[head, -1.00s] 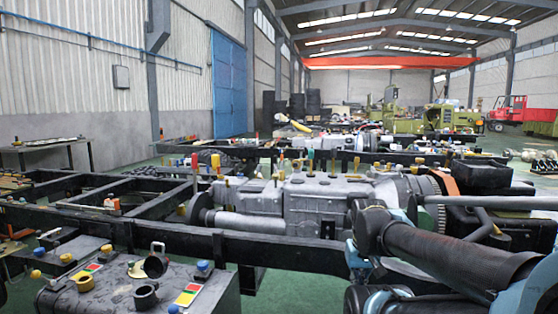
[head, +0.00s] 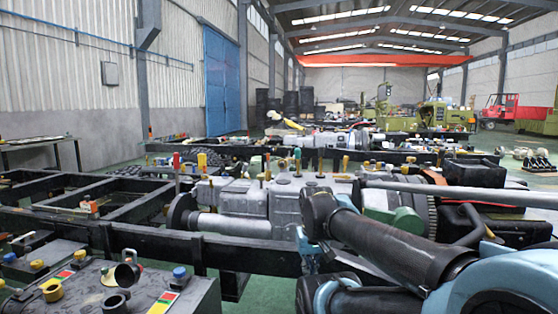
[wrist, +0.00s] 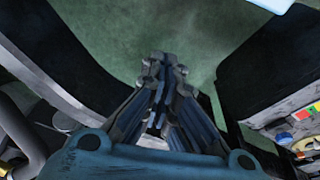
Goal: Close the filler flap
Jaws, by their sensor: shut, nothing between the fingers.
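The filler flap (head: 128,274) is a dark round lid with a light ring on top. It stands raised on the grey tank (head: 195,301) at the lower left of the head view, beside a black filler neck (head: 115,301). My gripper (wrist: 165,65) is shut and empty in the wrist view, pointing over dark beams and green floor. The tank's side with coloured labels (wrist: 302,118) shows at the right edge of the wrist view, apart from my gripper. The flap is not clear there.
Blue (head: 180,272) and yellow (head: 52,290) caps stick up from the tank top. A black chassis rail (head: 165,240) runs behind the tank, with a grey gearbox (head: 300,200) beyond it. Green floor (wrist: 195,35) shows between beams in the wrist view.

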